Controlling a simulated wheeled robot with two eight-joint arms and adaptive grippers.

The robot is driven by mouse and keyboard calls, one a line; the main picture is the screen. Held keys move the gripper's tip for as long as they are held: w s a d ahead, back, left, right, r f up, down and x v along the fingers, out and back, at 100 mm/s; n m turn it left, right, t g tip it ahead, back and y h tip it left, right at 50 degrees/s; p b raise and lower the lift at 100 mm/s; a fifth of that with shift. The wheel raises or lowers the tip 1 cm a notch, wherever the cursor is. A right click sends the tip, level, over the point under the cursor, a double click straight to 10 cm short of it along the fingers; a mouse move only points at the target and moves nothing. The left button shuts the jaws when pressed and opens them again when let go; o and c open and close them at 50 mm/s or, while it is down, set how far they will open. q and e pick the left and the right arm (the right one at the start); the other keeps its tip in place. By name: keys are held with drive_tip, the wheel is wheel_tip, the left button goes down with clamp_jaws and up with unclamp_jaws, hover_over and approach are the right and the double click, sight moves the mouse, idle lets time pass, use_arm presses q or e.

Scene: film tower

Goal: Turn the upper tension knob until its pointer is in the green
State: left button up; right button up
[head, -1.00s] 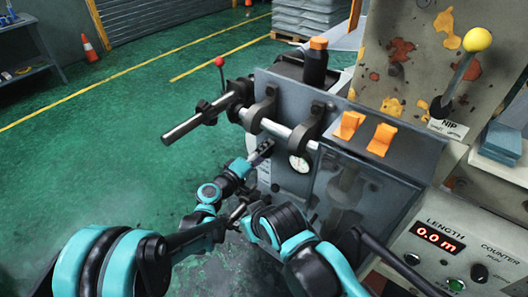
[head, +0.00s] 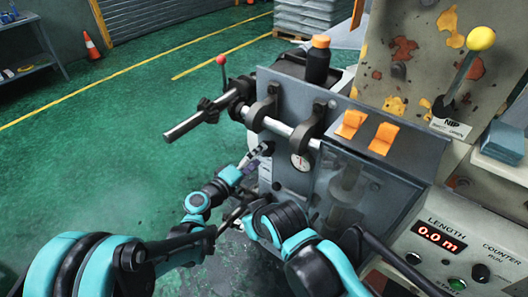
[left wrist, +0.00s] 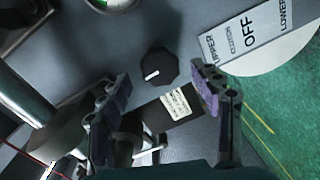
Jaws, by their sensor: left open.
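In the left wrist view a black knob (left wrist: 158,68) with a white pointer mark sits on the grey panel. My left gripper (left wrist: 160,84) is open, with its purple-padded fingers on either side of the knob; I see no contact. A round gauge (left wrist: 112,3) with some green is cut off at the top edge. In the head view my left gripper (head: 258,155) points at the front panel, left of a white dial (head: 300,162) whose needle is too small to read. My right arm is folded low in front; its gripper's jaws are unclear.
A sign (left wrist: 248,35) reading UPPER, OFF and LOWER is beside the knob. A steel bar (head: 290,132) and a red-tipped lever (head: 222,62) stick out above the panel. Orange clips (head: 382,138) sit on top. A yellow-tipped lever (head: 480,40) is at right.

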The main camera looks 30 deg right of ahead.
use_arm(q)
drive_tip(key=v, duration=0.3)
idle(0.5)
drive_tip(key=s+a+r+m+y, duration=0.2)
drive_tip(key=a+y, duration=0.4)
drive_tip(key=a, duration=1.2)
drive_tip(key=s+a+f+y, duration=0.2)
drive_tip(key=s+a+y, duration=0.3)
drive_tip(key=a, duration=0.8)
drive_tip(key=s+a+f+y, duration=0.2)
drive_tip(key=s+a+y, duration=0.2)
drive_tip(key=s+a, duration=0.4)
drive_tip(key=a, duration=0.5)
drive_tip(key=shift+s+f+y, duration=0.15)
drive_tip(key=shift+s+y, duration=0.25)
